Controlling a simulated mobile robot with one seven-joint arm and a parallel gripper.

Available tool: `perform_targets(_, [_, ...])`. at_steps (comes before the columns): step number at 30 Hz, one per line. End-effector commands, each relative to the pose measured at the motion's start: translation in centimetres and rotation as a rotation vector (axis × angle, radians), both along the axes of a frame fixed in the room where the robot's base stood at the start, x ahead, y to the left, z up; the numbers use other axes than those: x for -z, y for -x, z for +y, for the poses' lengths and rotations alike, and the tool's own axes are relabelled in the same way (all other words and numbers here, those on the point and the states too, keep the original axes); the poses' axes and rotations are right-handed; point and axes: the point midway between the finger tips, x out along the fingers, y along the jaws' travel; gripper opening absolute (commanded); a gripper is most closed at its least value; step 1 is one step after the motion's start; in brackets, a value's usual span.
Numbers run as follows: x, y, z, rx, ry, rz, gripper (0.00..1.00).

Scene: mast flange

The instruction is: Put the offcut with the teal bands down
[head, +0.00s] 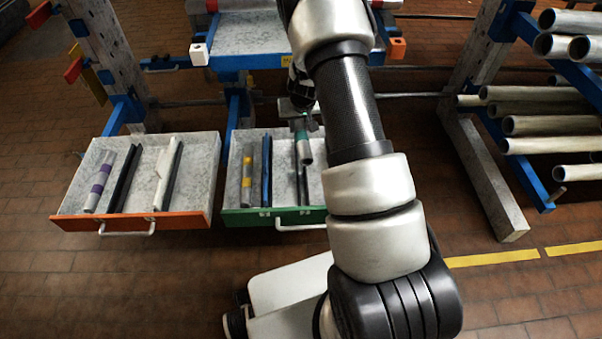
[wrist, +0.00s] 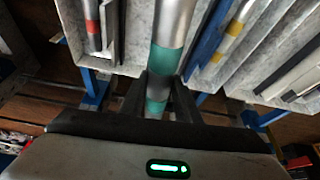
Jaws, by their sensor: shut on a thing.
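The offcut with the teal bands (wrist: 173,25) is a grey metal tube. In the wrist view it runs from the top edge down between the fingers of my gripper (wrist: 158,108), one band in front of the fingers and one between them. In the head view the offcut (head: 305,154) is over the back part of the green-fronted drawer (head: 250,217), with my gripper (head: 303,126) shut on its far end. It looks raised above the drawer floor, though the exact gap is unclear. My arm covers the drawer's right side.
The green-fronted drawer also holds a yellow-banded offcut (head: 247,175) and a blue divider (head: 266,170). A red-banded offcut (wrist: 92,22) shows in the wrist view. The orange-fronted drawer (head: 130,222) holds a purple-banded offcut (head: 100,182). Tubes (head: 550,122) stick out of a rack at right.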

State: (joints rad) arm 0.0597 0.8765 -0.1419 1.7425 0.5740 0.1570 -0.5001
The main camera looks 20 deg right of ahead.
Motion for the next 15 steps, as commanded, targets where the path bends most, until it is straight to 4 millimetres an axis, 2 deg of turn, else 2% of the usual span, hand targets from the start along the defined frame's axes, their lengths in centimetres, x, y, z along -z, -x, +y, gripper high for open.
perform_targets(1, [3.2,0.1,-1.7,0.029,-0.004,0.008,0.02])
perform_targets(3, [6.3,0.1,-3.4,0.056,-0.005,0.007,0.02])
perform_targets(6, [9.8,0.6,-5.3,0.081,-0.006,0.005,0.02])
perform_targets(10, [12.5,1.1,-6.6,0.098,-0.004,0.002,0.02])
perform_targets(15, [15.6,1.4,-7.1,0.102,-0.004,0.003,0.02])
